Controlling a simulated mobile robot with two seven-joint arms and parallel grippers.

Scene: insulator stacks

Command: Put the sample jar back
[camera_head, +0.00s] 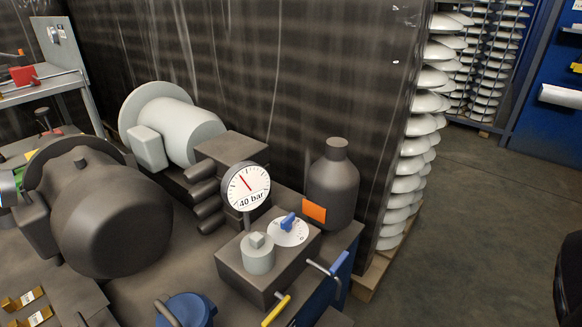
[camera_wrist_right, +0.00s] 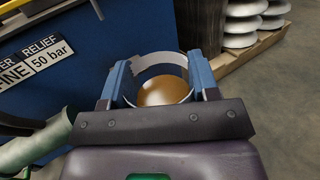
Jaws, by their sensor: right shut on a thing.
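The sample jar (camera_wrist_right: 165,93) shows in the right wrist view as a clear, round vessel with an amber content. My right gripper (camera_wrist_right: 157,64) is shut on it, with one blue finger on each side of the jar. The gripper holds the jar in front of a blue panel (camera_wrist_right: 88,38) with a "RELIEF" and "50 bar" label. The jar's underside is hidden. The jar and right gripper do not show in the head view, and my left gripper is in neither view.
The head view shows a bench with a 40 bar gauge (camera_head: 246,187), a valve block (camera_head: 258,284), a dark bottle (camera_head: 333,190) and a grey motor (camera_head: 175,130). White insulator stacks (camera_head: 408,165) stand behind.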

